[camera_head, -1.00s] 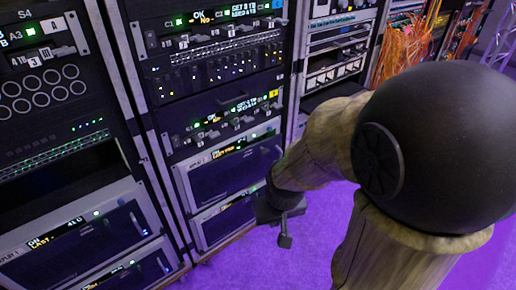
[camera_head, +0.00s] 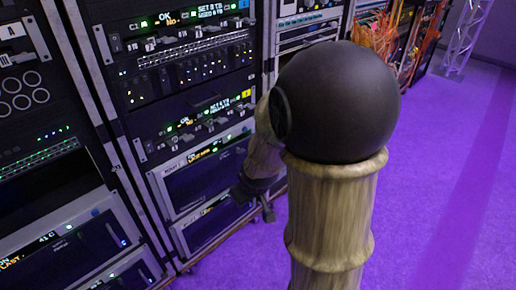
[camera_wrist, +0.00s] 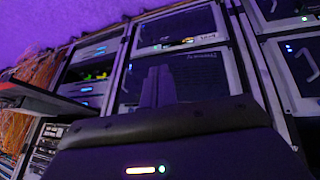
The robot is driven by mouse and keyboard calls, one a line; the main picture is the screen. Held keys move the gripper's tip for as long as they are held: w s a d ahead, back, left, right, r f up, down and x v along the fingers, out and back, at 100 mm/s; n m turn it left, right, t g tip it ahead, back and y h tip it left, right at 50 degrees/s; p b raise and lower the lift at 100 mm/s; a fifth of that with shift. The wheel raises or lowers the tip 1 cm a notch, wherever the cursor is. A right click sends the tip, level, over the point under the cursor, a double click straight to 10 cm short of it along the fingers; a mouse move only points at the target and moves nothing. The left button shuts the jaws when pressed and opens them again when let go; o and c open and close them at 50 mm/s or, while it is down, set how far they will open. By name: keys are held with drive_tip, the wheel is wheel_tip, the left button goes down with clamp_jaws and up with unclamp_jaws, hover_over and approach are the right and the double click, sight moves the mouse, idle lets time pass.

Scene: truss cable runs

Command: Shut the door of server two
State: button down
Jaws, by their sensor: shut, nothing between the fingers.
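In the head view, two server units with dark fronts and pale frames sit low in the middle rack, an upper one (camera_head: 205,181) and a lower one (camera_head: 208,224). I cannot read which is server two. Their right ends are partly hidden by my arm. My gripper (camera_head: 254,199) is low at the right of these units, small and dark. In the wrist view, which shows the floor at the top, my shut, empty fingers (camera_wrist: 158,84) point at a dark framed front (camera_wrist: 200,72). I cannot tell whether they touch it. Another framed front (camera_wrist: 172,30) is above it.
A dark flat panel (camera_wrist: 38,98) juts out at the left of the wrist view. Another server front (camera_head: 65,250) is in the left rack. Orange cables (camera_head: 375,35) hang at the back right. The purple floor (camera_head: 450,180) is clear at the right.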

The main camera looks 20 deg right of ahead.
drive_tip(key=w+d+f+n+t+b, duration=0.2)
drive_tip(key=w+d+f+n+t, duration=0.15)
drive_tip(key=w+d, duration=0.3)
drive_tip(key=w+d+f+n+t+b, duration=0.25)
drive_tip(key=w+d+n, duration=0.25)
drive_tip(key=w, duration=0.3)
drive_tip(key=d+f+n+t+y+b, duration=0.2)
drive_tip(key=d+f+n+t+y, duration=0.2)
drive_tip(key=d+n, duration=0.3)
drive_tip(key=n+t+y, duration=0.1)
drive_tip(key=n, duration=0.1)
drive_tip(key=shift+w+d+n+t, duration=0.3)
drive_tip(key=shift+n+t, duration=0.05)
drive_tip(key=shift+t, duration=0.05)
drive_tip(key=b+x, duration=0.3)
drive_tip(key=x, duration=1.1)
drive_tip(key=shift+a+r, duration=0.1)
